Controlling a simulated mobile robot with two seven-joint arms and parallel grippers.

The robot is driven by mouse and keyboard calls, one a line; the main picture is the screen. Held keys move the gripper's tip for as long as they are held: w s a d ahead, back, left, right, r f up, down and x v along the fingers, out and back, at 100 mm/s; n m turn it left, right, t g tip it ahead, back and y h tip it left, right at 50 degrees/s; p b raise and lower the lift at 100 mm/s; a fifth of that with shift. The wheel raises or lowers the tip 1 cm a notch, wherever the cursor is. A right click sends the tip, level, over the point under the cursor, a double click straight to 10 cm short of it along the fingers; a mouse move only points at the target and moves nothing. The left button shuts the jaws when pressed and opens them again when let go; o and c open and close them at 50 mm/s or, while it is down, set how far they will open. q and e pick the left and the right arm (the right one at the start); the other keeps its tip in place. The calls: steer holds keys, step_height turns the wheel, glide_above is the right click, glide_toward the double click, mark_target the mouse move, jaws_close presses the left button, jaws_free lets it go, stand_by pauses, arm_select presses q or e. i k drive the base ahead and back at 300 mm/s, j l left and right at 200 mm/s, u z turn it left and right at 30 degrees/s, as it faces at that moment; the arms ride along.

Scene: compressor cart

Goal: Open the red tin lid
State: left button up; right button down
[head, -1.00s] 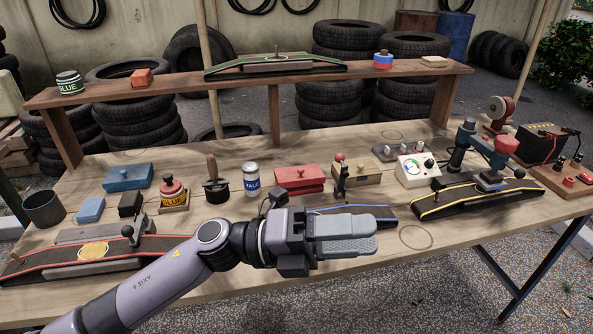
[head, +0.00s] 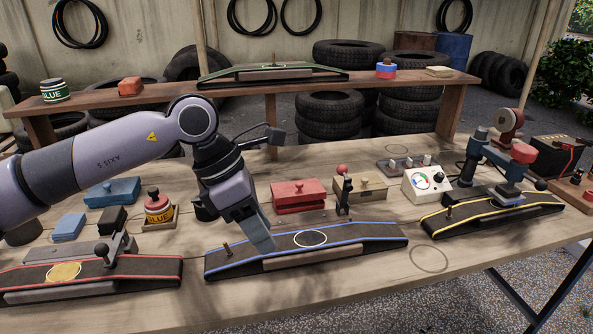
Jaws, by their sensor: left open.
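The red tin (head: 298,196) is a flat rectangular box on the bench, right of the middle. Its lid (head: 297,188) lies over the lower part and looks shut. My left gripper (head: 263,243) points down in front of the tin and to its left, over the blue-edged ramp, apart from the tin. It is open with nothing seen in it; its fingers overlap in this view. I cannot tell whether its tips touch the ramp. My left arm hides part of the bench left of the tin. My right gripper is not in view.
The blue-edged ramp (head: 345,242) lies in front of the tin. A wooden block with a red-knobbed lever (head: 343,190) stands close on the tin's right. A glue pot (head: 157,208) and a blue tin (head: 112,191) are to the left. A raised shelf (head: 230,93) runs behind.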

mark_target(302, 190)
steer(key=i, duration=0.85)
